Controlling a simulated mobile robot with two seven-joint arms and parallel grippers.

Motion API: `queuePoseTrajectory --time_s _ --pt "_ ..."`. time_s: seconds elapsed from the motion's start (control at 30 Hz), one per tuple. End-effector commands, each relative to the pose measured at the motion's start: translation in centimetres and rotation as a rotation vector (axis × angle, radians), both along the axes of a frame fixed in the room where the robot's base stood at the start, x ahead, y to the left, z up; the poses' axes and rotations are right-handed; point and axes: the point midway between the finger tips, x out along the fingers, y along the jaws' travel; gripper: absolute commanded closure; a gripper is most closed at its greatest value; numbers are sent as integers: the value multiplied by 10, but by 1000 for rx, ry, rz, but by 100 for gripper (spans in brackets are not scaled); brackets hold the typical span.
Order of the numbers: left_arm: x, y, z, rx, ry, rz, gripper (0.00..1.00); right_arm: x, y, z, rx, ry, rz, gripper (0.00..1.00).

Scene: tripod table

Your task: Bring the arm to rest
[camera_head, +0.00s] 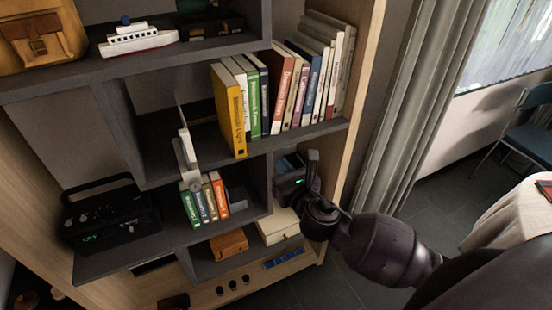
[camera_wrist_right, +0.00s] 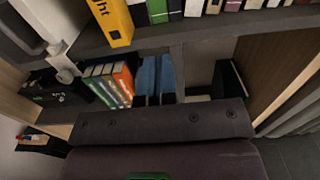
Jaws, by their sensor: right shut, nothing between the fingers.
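My right arm (camera_head: 380,248) comes in from the lower right of the head view and reaches to the shelf unit (camera_head: 300,138). My right gripper (camera_head: 288,166) is at the unit's right side, below the row of tall books. It is shut and holds nothing. The arm's wrist hides part of the compartment behind it. In the right wrist view my dark gripper body fills the bottom, with shelves beyond it. I cannot tell whether it touches the shelf. My left gripper is not in view.
Tall books (camera_head: 276,90), including a yellow book (camera_head: 229,110), stand above my gripper. Small books (camera_head: 204,199) and a black radio (camera_head: 108,214) are to its left. A white box (camera_head: 278,226) lies below. A curtain (camera_head: 405,110) and a cloth-covered table (camera_head: 512,212) are to the right.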

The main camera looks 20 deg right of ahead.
Motion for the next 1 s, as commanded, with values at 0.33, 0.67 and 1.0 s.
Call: queuePoseTrajectory --time_s 0.33,0.67,1.0 --pt "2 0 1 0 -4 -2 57 -6 0 0 33 0 1 100" --pt "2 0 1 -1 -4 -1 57 -5 9 -7 619 72 51 100" --pt "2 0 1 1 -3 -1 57 -15 13 -35 1581 239 -22 100"
